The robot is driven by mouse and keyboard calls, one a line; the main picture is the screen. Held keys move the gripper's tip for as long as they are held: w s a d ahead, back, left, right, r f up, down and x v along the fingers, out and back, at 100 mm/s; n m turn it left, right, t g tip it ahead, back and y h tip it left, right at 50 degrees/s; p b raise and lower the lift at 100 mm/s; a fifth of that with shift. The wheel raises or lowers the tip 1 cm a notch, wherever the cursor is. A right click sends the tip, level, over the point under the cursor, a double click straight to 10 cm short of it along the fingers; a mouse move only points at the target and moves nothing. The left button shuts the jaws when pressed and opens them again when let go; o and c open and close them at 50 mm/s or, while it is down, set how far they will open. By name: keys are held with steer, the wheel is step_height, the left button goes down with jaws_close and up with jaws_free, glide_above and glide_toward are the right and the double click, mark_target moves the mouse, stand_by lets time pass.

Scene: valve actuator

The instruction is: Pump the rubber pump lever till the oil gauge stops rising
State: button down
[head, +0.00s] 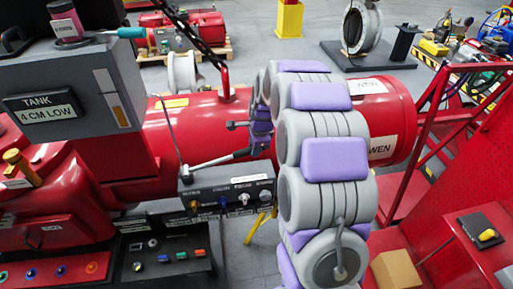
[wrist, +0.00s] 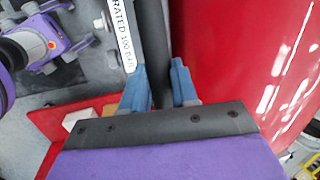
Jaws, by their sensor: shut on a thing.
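In the wrist view, my gripper (wrist: 159,84) has its two blue fingers on either side of a dark rod, the pump lever's rubber handle (wrist: 154,40), and is shut on it. In the head view, the black lever handle (head: 243,154) runs right from a grey metal joint above the grey control box (head: 225,198). Its right end goes behind my purple and grey arm, which also hides most of the gripper there. A dark sign on the grey tank (head: 85,75) reads "TANK 4 CM LOW" (head: 45,108). I cannot make out an oil gauge.
A big red cylinder (head: 385,110) lies behind my arm; its red surface fills the right of the wrist view. A thin rod (head: 168,122) stands left of the lever. A button panel (head: 160,250) is at lower left. Red railings (head: 430,120) stand at the right.

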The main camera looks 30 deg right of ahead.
steer(key=shift+w+a+r+h+p, duration=0.1)
steer(key=shift+a+r+h+p, duration=0.2)
steer(key=shift+r, duration=0.4)
steer(key=shift+w+a+r+h+p, duration=0.15)
steer(key=shift+a+r+h+p, duration=0.15)
steer(key=shift+r, duration=0.45)
steer(key=shift+w+a+r+h+p, duration=0.1)
steer(key=shift+a+r+h+p, duration=0.25)
steer(key=shift+r, duration=0.35)
steer(key=shift+d, duration=0.1)
steer(key=c, duration=0.9)
jaws_free()
steer(key=shift+o, duration=0.2)
steer(key=v, duration=1.7)
steer(key=shift+w+r, duration=0.15)
steer(key=shift+w, duration=0.15)
steer(key=shift+g, duration=0.3)
